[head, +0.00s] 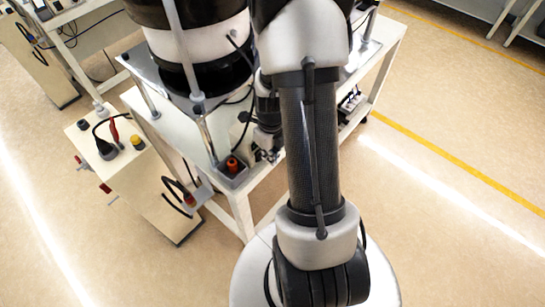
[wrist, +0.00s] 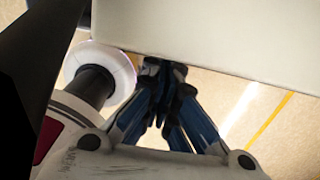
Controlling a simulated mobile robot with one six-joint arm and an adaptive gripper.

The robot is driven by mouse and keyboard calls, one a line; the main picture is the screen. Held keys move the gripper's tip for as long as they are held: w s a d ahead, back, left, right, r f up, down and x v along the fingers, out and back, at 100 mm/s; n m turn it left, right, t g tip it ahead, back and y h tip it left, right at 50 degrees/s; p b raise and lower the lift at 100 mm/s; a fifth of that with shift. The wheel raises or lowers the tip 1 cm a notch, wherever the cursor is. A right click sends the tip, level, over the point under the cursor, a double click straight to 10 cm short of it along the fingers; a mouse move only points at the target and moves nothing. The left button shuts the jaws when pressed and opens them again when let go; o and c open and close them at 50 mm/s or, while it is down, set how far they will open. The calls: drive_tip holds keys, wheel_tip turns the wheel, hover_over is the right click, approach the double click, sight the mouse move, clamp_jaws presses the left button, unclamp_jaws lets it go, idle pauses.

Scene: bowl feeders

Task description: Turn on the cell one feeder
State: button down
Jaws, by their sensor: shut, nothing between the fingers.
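The feeder (head: 200,55), a black and white bowl unit on a metal base plate, stands on a white table at the top of the head view. A small grey box with an orange-red knob (head: 233,164) sits at the table's near corner. My gripper (head: 268,155) is just to the right of this knob and apart from it in the picture, partly hidden behind my arm. In the wrist view my gripper (wrist: 165,70) is shut and empty, its fingertips close to or against a pale flat surface (wrist: 230,40). The knob does not show there.
A cream cabinet (head: 150,190) at the left carries a black dome, a red-handled part and a yellow button. Another bench (head: 80,20) stands at the top left. Floor with a yellow line (head: 450,165) is clear at right.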

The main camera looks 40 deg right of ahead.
drive_tip(key=shift+w+r+p, duration=0.25)
drive_tip(key=shift+w+p, duration=0.25)
drive_tip(key=shift+p, duration=0.1)
drive_tip(key=shift+r+p, duration=0.75)
drive_tip(key=shift+r, duration=0.05)
